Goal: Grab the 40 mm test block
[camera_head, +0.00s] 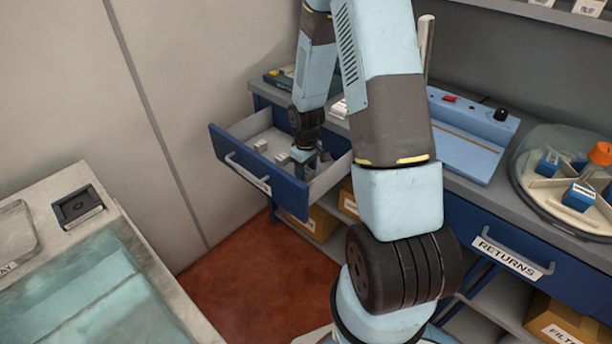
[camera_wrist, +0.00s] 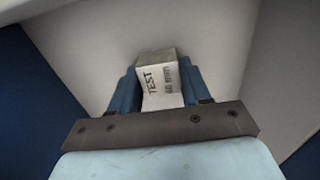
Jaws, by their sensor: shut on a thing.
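The test block (camera_wrist: 160,86) is a pale grey block printed "TEST" and "40 mm" in the wrist view. My gripper (camera_wrist: 161,88) is shut on it, with a blue finger on each side of the block. In the head view my gripper (camera_head: 305,160) is inside the open blue drawer (camera_head: 240,174), near its right side. The held block is small there and partly hidden by my gripper. The wrist view does not clearly show whether the block touches the drawer floor.
Small pale blocks (camera_head: 261,145) lie in the drawer left of my gripper. The drawer walls stand close around it. A blue tray (camera_head: 465,140) and a round carousel (camera_head: 560,185) are on the counter at right. The returns drawer (camera_head: 505,258) is shut.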

